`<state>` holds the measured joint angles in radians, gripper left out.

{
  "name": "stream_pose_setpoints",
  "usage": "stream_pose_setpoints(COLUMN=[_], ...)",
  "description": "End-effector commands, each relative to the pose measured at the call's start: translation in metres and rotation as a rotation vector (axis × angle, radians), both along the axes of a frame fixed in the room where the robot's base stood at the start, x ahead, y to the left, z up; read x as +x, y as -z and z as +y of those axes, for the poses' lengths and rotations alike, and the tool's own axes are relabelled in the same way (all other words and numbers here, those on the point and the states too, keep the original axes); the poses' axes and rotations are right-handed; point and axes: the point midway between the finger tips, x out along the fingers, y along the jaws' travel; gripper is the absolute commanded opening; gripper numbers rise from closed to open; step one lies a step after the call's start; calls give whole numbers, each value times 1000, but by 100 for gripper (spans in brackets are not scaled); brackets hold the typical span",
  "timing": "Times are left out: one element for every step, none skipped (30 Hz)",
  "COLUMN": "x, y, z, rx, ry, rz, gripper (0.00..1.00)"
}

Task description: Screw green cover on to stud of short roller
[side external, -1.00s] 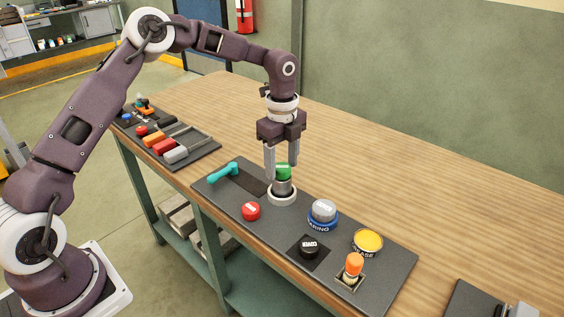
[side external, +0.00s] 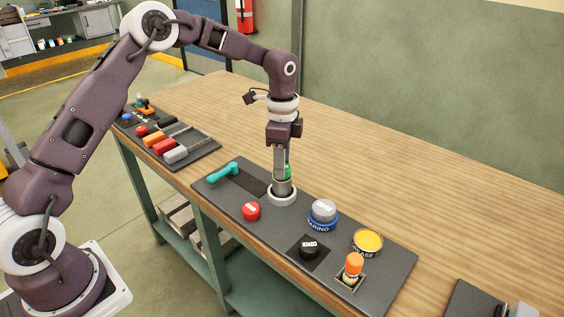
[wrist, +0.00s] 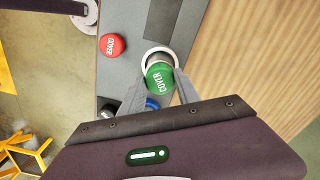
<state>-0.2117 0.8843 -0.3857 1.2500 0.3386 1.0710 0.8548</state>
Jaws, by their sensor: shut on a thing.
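The green cover (wrist: 160,78) sits on top of a short grey roller (side external: 282,187), which stands upright in a white ring (side external: 283,198) on the dark board. In the side view only a strip of the green cover (side external: 288,171) shows behind a finger. My gripper (side external: 281,172) points straight down, its fingers shut on the green cover. In the wrist view its fingertips (wrist: 160,85) lie on either side of the cover. The stud is hidden under the cover. I cannot tell how far the cover is threaded down.
The board (side external: 225,203) also carries a teal handle (side external: 223,173), a red cover (side external: 251,211), a grey cap on a blue bearing tin (side external: 323,214), a black cover (side external: 309,248), a yellow grease tin (side external: 368,241) and an orange-topped brush (side external: 354,264). The wooden table behind is clear.

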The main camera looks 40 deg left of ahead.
Motion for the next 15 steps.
stream_pose_setpoints(x=[0, 0, 0, 0, 0, 1, 1, 1, 1, 1, 1, 1, 1, 1, 1], y=[0, 0, 0, 0, 0, 0, 0, 0, 0, 0, 0, 0, 0, 0, 0], z=[0, 0, 0, 0, 0, 0, 0, 0, 0, 0, 0, 0, 0, 0, 0], rx=[-2, -2, -1, -2, -1, -2, -2, -1, 0, 0, 0, 0, 0, 0, 1], ry=[75, 151, 259, 338, 409, 490, 539, 574, 605, 617, 621, 620, 620, 619, 619], rz=[-1, -1, 0, -1, -1, -2, -1, -2, -2, -1, -1, -1, -1, -1, -2], gripper=[0, 0, 0, 0, 0, 0, 0, 0, 0, 0, 0, 0, 0, 0, 0])
